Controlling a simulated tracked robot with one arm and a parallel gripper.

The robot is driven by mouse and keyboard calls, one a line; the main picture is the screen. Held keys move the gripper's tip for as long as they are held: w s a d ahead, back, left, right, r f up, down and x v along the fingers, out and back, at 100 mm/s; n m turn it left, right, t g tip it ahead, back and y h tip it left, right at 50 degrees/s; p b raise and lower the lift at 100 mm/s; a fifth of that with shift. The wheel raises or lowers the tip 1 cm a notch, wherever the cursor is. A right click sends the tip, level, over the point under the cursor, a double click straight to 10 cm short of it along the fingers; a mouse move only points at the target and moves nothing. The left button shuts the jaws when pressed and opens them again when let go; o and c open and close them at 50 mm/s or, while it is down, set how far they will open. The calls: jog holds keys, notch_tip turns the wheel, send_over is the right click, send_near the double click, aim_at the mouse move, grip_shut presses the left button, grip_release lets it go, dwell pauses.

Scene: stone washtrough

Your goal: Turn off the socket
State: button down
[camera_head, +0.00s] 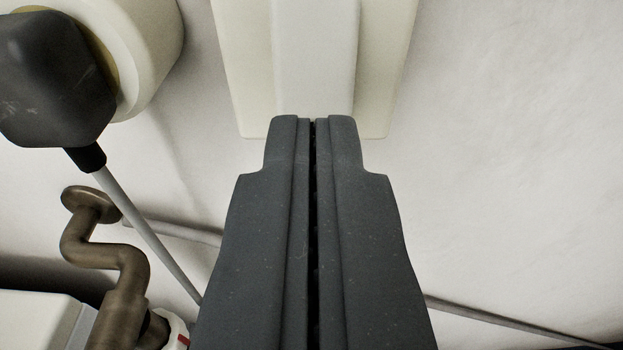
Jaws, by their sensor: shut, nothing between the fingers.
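A cream wall plate with a raised, paler middle part, apparently a switch (315,55), is at the top centre on the white wall. Its upper end is cut off by the frame edge. My gripper (313,120) is shut and empty, pointing up at it. The fingertips overlap the lower edge of the raised part in the picture; I cannot tell whether they touch it. At the upper left is a round cream socket (160,45) with a dark grey plug (55,80) in it, and a grey cable (145,235) runs down from the plug.
A bronze-coloured bent pipe (125,260) with a wall flange stands at the lower left, near a white box-like thing (35,320). A thin grey line (510,323) crosses the wall at the lower right. The wall to the right is bare.

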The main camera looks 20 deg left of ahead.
jog(key=shift+w+a+f, duration=0.1)
jog(key=shift+w+a, duration=0.05)
jog(key=shift+w, duration=0.4)
